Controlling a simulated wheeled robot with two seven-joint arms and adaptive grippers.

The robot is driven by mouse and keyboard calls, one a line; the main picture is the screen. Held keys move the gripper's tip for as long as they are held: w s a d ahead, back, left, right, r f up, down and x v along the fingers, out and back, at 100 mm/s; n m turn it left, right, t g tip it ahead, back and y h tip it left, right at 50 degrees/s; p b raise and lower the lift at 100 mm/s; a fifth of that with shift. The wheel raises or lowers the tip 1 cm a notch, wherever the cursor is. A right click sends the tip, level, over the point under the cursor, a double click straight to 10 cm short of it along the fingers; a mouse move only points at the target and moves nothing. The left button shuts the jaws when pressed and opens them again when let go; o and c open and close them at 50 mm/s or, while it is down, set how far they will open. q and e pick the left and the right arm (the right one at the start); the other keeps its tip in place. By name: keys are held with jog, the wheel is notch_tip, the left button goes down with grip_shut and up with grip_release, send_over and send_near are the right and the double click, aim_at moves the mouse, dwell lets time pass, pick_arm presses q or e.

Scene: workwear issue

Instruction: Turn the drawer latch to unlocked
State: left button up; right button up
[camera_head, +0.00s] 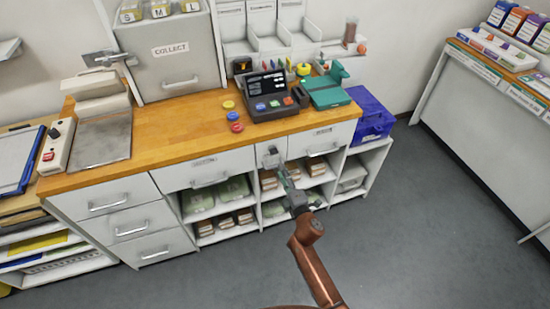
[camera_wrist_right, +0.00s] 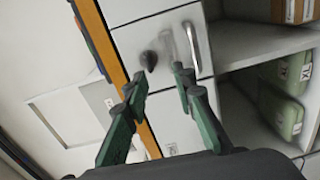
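The drawer latch (camera_wrist_right: 149,60) shows in the right wrist view as a small dark knob on a white drawer front (camera_wrist_right: 122,42). A pale bar handle (camera_wrist_right: 192,46) is beside it. My right gripper (camera_wrist_right: 161,78) is open, with its green fingers apart and nothing between them. The latch lies just beyond the fingertips, closer to the left finger in that view; I cannot tell whether they touch. My left gripper is not in view.
Open shelves (camera_head: 236,214) with packed garments lie below the drawers. A blue crate (camera_head: 370,118) stands at the right. The grey floor (camera_head: 420,220) is clear.

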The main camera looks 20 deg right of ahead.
aim_at(273, 151)
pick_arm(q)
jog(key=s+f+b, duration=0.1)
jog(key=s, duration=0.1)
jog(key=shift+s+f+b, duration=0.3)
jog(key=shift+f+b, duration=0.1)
pick_arm(e)
jog(key=w, duration=0.2)
jog(key=w+r, duration=0.1)
jog(key=w, duration=0.5)
jog(key=shift+a+r, duration=0.25)
jog(key=shift+r, duration=0.15)
jog(key=shift+c, duration=0.2)
grip_shut()
